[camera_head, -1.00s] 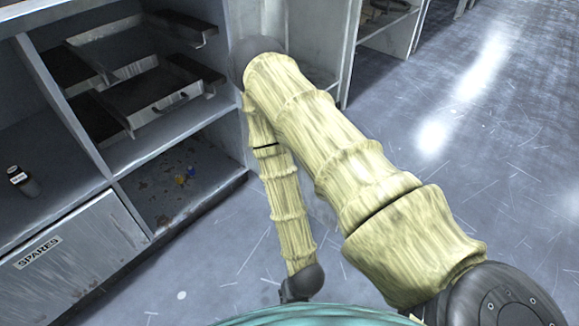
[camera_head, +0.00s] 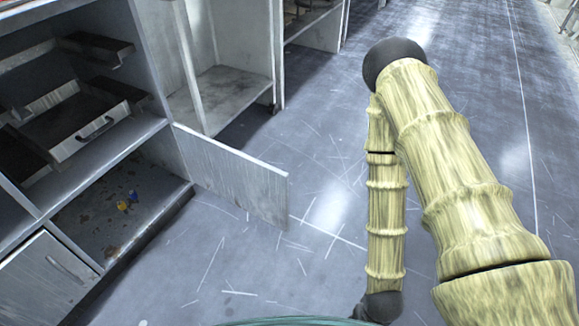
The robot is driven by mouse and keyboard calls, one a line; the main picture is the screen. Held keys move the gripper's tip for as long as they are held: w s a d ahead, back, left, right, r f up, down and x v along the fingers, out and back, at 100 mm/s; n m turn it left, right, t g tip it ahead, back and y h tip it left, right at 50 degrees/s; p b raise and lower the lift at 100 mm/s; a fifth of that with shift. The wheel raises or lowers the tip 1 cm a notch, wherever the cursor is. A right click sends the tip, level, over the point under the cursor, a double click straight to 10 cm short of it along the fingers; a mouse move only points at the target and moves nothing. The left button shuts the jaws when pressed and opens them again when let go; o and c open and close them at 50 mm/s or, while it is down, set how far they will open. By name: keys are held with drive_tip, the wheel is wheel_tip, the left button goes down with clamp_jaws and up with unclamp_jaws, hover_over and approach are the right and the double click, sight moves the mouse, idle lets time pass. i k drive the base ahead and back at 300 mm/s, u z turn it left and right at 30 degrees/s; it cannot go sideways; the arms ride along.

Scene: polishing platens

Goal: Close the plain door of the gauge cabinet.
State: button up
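The gauge cabinet (camera_head: 140,149) fills the left of the head view. A plain pale grey door (camera_head: 235,178) with no visible label stands open at its lower right compartment. It is hinged at the compartment's right side and sticks out over the floor. The compartment behind it is open to view. My arm is to the right of the door, apart from it, with its forearm hanging down to a dark joint at the bottom edge. My gripper is not visible.
Drawers (camera_head: 85,128) sit on the shelf above, and a closed door (camera_head: 42,280) is at lower left. Another shelf unit (camera_head: 225,90) stands behind. Floor between the open door and my arm is clear.

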sight(256, 186)
drive_tip(key=z, duration=1.2)
drive_tip(key=i, duration=2.55)
drive_tip(key=u, duration=3.25)
